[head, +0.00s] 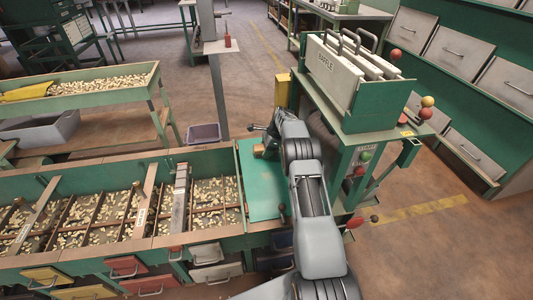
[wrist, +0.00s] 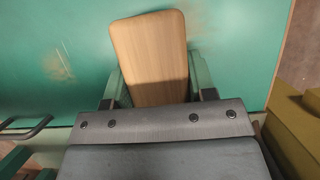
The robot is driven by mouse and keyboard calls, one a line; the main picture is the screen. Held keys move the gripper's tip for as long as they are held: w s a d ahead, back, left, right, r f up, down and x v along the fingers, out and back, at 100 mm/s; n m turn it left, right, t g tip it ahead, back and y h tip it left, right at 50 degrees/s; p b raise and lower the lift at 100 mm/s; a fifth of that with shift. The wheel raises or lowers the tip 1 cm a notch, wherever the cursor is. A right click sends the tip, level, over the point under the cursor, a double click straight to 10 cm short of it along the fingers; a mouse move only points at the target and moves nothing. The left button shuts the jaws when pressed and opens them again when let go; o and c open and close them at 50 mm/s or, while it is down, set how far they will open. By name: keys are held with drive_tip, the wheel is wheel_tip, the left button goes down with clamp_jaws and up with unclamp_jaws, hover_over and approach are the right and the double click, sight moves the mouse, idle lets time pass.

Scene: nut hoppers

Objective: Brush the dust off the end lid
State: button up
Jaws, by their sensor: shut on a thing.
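The end lid (head: 258,205) is a flat green panel at the right end of the hopper row in the head view. It fills most of the wrist view (wrist: 240,50). A tan dust patch (wrist: 57,62) lies on its left part, and a fainter smear (wrist: 198,20) shows near the top middle. My gripper (wrist: 158,78) is shut on a wooden brush (wrist: 150,45), seen from above as a tan rounded block. Its bristles are hidden, so I cannot tell whether it touches the lid. In the head view my gripper (head: 268,146) is over the lid's far part.
Open hopper bays (head: 100,218) with nuts lie left of the lid. A green stand with a panel unit marked BAFFLE (head: 340,75) rises close on the right. Drawer handles (head: 208,252) stick out in front.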

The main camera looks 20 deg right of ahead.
drive_tip(key=shift+w+d+b, duration=0.2)
drive_tip(key=shift+w+b, duration=0.15)
drive_tip(key=shift+w, duration=0.8)
drive_tip(key=shift+r, duration=0.1)
